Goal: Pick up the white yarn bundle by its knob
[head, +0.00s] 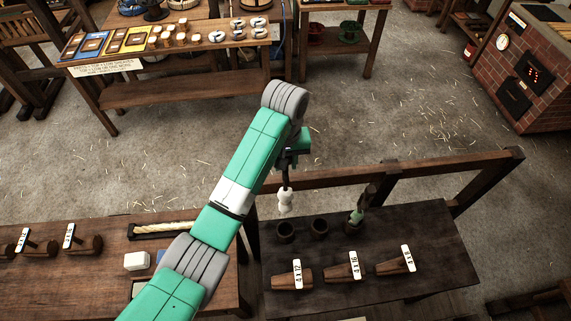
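The white yarn bundle (285,202) hangs upright from my gripper (286,184) in the head view. The dark fingers close around its top end, and they hide the knob. The bundle's lower end shows above the left dark cup (285,231) on the dark wooden bench, apparently clear of its rim. The middle cup (319,228) looks empty. A green bundle (356,216) stands in the right cup (352,227).
Labelled wooden pegs lie along the front of the dark bench (430,230). A wooden rail (440,172) runs behind it. A left bench (110,250) holds a white block (137,261) and a rope tray (163,229). A far table (185,88) carries several small items.

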